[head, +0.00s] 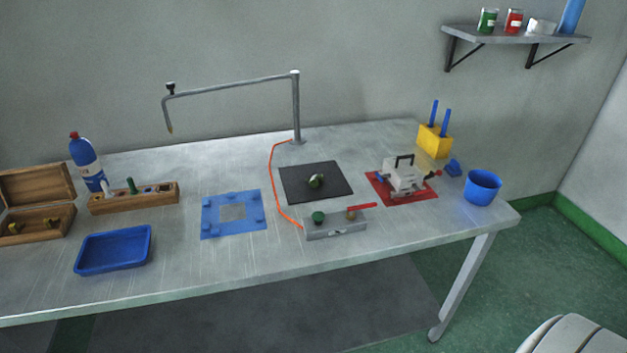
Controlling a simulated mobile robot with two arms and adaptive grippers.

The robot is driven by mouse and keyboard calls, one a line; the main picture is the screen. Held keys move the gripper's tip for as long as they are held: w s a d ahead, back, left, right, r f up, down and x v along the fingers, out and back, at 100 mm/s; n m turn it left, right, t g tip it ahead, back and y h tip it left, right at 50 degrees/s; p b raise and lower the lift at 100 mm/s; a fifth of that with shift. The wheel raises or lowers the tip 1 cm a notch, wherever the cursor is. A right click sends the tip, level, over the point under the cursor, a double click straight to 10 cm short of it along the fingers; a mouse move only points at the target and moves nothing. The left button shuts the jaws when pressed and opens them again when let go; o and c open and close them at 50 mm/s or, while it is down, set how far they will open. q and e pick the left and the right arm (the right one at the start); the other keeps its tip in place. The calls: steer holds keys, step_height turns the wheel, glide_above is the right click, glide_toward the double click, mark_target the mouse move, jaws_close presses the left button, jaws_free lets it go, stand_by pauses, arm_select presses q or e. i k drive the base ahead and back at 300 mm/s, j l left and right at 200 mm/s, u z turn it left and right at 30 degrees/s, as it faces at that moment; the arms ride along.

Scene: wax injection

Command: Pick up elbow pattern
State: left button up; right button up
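I cannot tell for sure which thing is the elbow pattern. Small brass-coloured pieces (15,228) lie in the open wooden box (38,238) at the far left of the table; their shapes are too small to make out. A small dark green and brass-coloured rounded object (316,181) sits on the black mat (296,195) in the middle of the table. Neither of my grippers is in the head view, and nothing is seen to be held.
The metal table (200,275) also holds a blue tray (115,262), a wooden rack (135,203), a blue bottle (86,160), a blue fixture (212,222), a grey block (335,231), a clamp on a red plate (402,178) and a blue cup (482,188). A pipe stand (297,105) rises behind.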

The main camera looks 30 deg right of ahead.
mark_target(315, 182)
steer(key=i+l, duration=0.1)
steer(key=l, duration=0.25)
steer(key=i+l+z, duration=0.1)
steer(key=l, duration=0.25)
steer(key=i+l, duration=0.15)
steer(key=l, duration=0.2)
steer(key=i+l, duration=0.1)
steer(key=l, duration=0.25)
steer(key=z, duration=0.05)
